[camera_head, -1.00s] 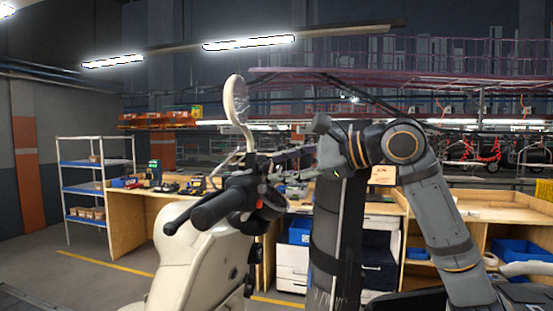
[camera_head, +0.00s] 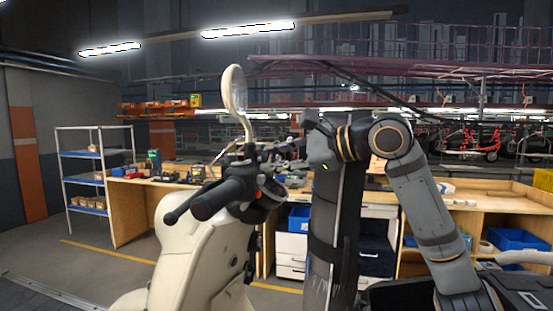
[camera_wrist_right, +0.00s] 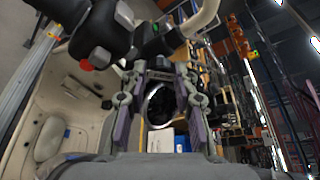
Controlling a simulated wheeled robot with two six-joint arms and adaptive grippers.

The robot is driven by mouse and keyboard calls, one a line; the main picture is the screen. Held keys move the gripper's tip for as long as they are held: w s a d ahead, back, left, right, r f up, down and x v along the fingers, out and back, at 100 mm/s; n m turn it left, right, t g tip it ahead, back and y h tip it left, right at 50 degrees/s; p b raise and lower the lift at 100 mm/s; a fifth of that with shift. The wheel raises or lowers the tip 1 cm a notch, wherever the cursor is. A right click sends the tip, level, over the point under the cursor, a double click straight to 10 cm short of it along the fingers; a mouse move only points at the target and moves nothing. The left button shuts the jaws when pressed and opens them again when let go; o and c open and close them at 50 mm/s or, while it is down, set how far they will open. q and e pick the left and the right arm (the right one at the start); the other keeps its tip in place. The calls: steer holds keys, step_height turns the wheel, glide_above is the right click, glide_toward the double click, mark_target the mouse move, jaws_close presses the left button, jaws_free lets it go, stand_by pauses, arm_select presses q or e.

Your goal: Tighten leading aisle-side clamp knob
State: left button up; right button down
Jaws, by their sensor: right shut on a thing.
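A cream scooter (camera_head: 195,245) stands in the centre of the head view, with a black handlebar grip (camera_head: 220,197) and a cream-framed mirror (camera_head: 238,98). My right gripper (camera_head: 284,158) is beside the handlebar, partly hidden by the handlebar and my own wrist. In the right wrist view, the gripper (camera_wrist_right: 159,88) has its fingers on both sides of a dark round part (camera_wrist_right: 158,104) and is shut on it. I cannot tell for certain whether this part is the clamp knob. The scooter's handlebar controls (camera_wrist_right: 97,57) are close at upper left there. My left gripper is out of view.
A wooden workbench (camera_head: 128,205) with tools stands behind the scooter. A shelf rack (camera_head: 98,154) is at the left. A white drawer cabinet (camera_head: 291,255) and a blue bin (camera_head: 518,239) are behind my right arm. Open floor lies at the lower left.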

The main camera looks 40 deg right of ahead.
steer(key=shift+a+f+n+t+y+b, duration=0.15)
steer(key=shift+n+t+b, duration=0.6)
steer(key=shift+n+b, duration=1.05)
steer(key=shift+d+f+n+t+y+b, duration=0.15)
steer(key=shift+n+t+b, duration=0.55)
steer(key=shift+n+b, duration=1)
steer(key=shift+a+f+n+t+y+b, duration=0.1)
steer(key=shift+f+n+t+b, duration=0.15)
steer(key=shift+n+t+b, duration=1.05)
steer(key=shift+n+g+b, duration=0.3)
steer(key=shift+n+g, duration=0.15)
steer(key=shift+n, duration=0.45)
steer(key=c, duration=1.3)
jaws_free()
